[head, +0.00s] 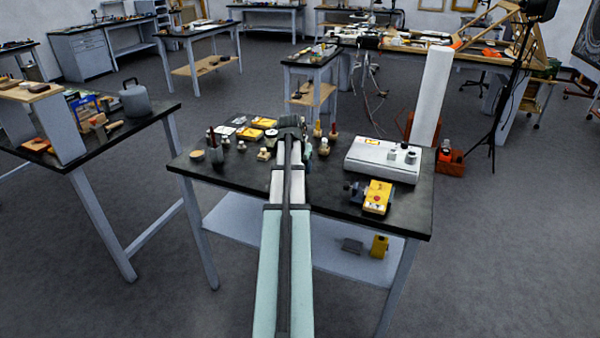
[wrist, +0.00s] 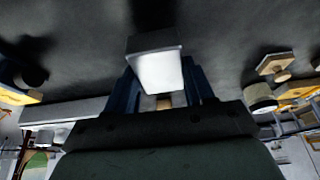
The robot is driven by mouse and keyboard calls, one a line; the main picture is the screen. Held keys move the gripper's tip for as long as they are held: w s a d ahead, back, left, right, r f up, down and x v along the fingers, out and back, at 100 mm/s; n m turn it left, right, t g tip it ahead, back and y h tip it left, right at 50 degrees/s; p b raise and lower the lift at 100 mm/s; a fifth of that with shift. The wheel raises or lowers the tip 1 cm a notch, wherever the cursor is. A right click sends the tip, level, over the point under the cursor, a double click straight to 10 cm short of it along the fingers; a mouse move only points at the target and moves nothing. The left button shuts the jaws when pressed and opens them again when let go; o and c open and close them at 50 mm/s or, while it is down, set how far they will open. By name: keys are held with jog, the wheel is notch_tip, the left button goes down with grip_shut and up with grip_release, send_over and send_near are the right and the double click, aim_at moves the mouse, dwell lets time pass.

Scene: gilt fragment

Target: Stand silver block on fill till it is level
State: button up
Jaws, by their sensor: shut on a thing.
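The silver block (wrist: 158,70) shows in the wrist view, with a grey top edge and a bright pale face. My gripper (wrist: 162,82) is shut on it, with one dark blue finger on each side. A dark tabletop surface lies behind the block; I cannot tell whether the block touches anything. In the head view my arm reaches over the black worktable (head: 335,196) and hides the block and most of the gripper. I cannot make out the fill in either view.
A white box-shaped device (head: 383,160) and a yellow device with a red button (head: 376,197) stand at the table's right. Small pieces and bottles crowd the back and left, including a round tan-topped piece (head: 197,156). The front left of the tabletop is clear.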

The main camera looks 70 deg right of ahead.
notch_tip(320, 180, up, 7)
dwell(0.4)
